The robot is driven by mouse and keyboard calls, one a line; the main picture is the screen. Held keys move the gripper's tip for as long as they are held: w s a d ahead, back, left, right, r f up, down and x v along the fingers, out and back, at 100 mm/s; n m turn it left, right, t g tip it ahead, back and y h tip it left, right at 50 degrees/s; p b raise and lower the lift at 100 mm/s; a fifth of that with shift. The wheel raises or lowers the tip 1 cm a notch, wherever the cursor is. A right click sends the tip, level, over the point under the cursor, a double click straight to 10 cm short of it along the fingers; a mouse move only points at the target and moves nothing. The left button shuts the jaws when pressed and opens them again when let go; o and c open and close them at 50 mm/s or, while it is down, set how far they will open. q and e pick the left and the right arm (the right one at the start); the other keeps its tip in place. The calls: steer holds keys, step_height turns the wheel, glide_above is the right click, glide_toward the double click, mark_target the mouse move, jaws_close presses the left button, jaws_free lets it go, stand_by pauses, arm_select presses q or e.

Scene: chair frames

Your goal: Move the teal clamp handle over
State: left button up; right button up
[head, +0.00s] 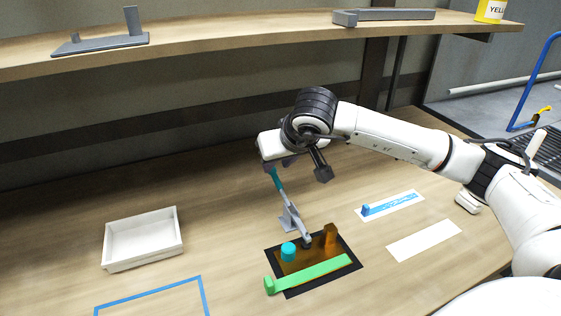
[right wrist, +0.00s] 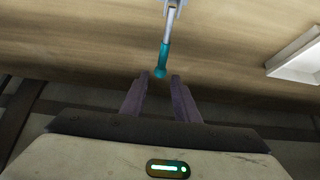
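The teal clamp handle (head: 276,179) tilts up and to the left from the grey metal clamp (head: 290,217) at the back edge of a dark fixture mat. In the right wrist view the teal grip (right wrist: 162,58) points towards my right gripper (right wrist: 160,78). Its rounded end is at the gap between the two fingertips. The fingers are apart, and a gap shows on each side of the handle's end. In the head view my right gripper (head: 279,165) is at the top of the handle, partly hidden by its own wrist. My left gripper is not in view.
On the black mat (head: 343,244) are an orange block (head: 330,235), a cyan cylinder (head: 288,251) and a green bar (head: 312,275). A white tray (head: 143,252) stands left. A blue part (head: 392,204) lies right on a white sheet. A shelf (head: 230,38) spans the back above.

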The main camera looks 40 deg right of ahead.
mark_target(273, 170)
steer(key=b+x, duration=0.2)
steer(key=x, duration=0.2)
steer(key=shift+f, duration=0.35)
steer(key=shift+w+r, duration=0.1)
steer(key=shift+r, duration=0.05)
steer(key=shift+c, duration=1)
steer(key=c, duration=0.3)
steer(key=shift+r+p, duration=0.1)
steer(key=shift+p, duration=0.2)
steer(key=shift+c, duration=0.2)
steer(key=shift+s+a+r+p, duration=0.1)
steer(key=shift+r+p, duration=0.1)
steer(key=shift+r, duration=0.15)
steer(key=shift+s+r+p, duration=0.15)
steer(key=shift+r+p, duration=0.05)
steer(key=shift+r, duration=0.15)
steer(key=shift+p+v, duration=0.5)
steer(key=shift+v, duration=0.45)
steer(key=shift+w+r, duration=0.1)
steer(key=shift+r, duration=0.15)
